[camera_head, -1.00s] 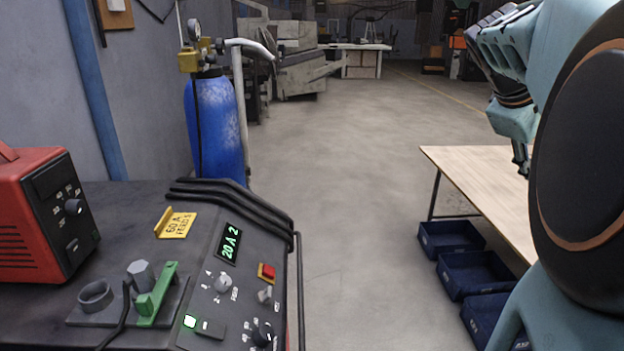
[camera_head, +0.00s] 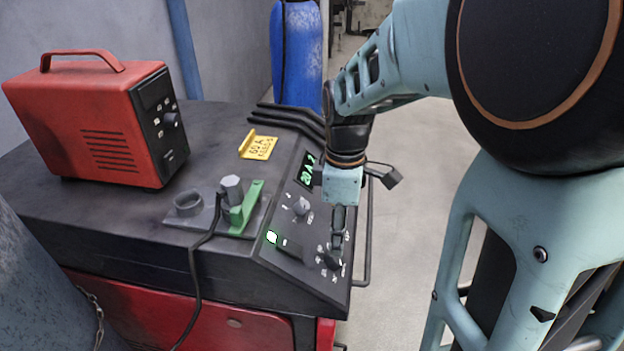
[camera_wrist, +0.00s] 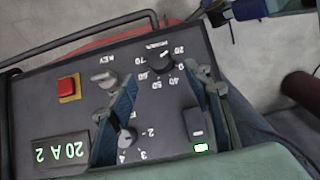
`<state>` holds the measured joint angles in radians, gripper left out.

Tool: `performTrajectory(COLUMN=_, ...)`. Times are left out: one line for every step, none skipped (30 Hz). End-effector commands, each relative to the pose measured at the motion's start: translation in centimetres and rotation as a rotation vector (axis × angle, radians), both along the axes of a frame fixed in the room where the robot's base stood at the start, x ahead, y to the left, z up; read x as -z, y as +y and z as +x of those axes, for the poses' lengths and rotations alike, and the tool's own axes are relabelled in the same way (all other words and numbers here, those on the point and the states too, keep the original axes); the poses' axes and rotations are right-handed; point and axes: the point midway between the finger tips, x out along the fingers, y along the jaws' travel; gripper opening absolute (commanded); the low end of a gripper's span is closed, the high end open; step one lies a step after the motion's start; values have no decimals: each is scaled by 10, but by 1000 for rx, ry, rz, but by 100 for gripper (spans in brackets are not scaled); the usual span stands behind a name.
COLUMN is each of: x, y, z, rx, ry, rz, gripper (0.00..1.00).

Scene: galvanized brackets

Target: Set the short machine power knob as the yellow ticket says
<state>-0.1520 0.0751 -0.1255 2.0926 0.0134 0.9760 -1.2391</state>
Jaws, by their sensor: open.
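The power knob (camera_wrist: 162,64) is a dark round knob with numbers around it, on the sloped dark panel (camera_wrist: 45,110). It also shows in the head view (camera_head: 331,259), low on the panel (camera_head: 273,259). The yellow ticket (camera_head: 258,147) stands on the machine top; it seems to read 60 A, with a blurred second line. The green display (camera_wrist: 60,153) reads 20 A 2. My gripper (camera_wrist: 165,77) is open, pointing down, its fingertips on either side of the power knob; contact cannot be told. In the head view my gripper (camera_head: 338,238) is just above that knob.
A grey feed knob (camera_head: 299,206), a grey key switch (camera_wrist: 104,79) and a red button (camera_wrist: 68,87) are close by on the panel. A red machine (camera_head: 90,120) with its own knob stands left. A green clamp (camera_head: 245,207) lies near the panel. A blue cylinder (camera_head: 300,55) stands behind.

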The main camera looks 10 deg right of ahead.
Motion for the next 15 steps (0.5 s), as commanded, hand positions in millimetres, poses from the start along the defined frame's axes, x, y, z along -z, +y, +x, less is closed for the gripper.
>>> performTrajectory(x=12, y=0, z=-1, rx=0, ry=5, rz=0, gripper=46)
performTrajectory(x=18, y=0, z=-1, rx=0, ry=4, rz=-1, gripper=46)
performTrajectory(x=25, y=0, z=-1, rx=1, ry=6, rz=-1, gripper=46)
performTrajectory(x=31, y=0, z=-1, rx=1, ry=5, rz=-2, gripper=46)
performTrajectory(x=36, y=0, z=-1, rx=1, ry=5, rz=-2, gripper=46)
performTrajectory(x=42, y=0, z=-1, rx=1, ry=4, rz=-2, gripper=46)
performTrajectory(x=47, y=-1, z=-1, rx=1, ry=3, rz=-2, gripper=46)
performTrajectory(x=51, y=-1, z=-1, rx=1, ry=4, rz=-2, gripper=46)
performTrajectory(x=56, y=-1, z=-1, rx=1, ry=3, rz=-2, gripper=46)
performTrajectory(x=59, y=-1, z=0, rx=1, ry=2, rz=-2, gripper=46)
performTrajectory(x=62, y=-1, z=0, rx=1, ry=2, rz=-2, gripper=46)
performTrajectory(x=65, y=-1, z=0, rx=1, ry=1, rz=-2, gripper=46)
performTrajectory(x=66, y=-1, z=0, rx=1, ry=0, rz=-1, gripper=46)
performTrajectory(x=68, y=-1, z=0, rx=1, ry=0, rz=-1, gripper=46)
performTrajectory(x=69, y=-1, z=0, rx=1, ry=-1, rz=-1, gripper=46)
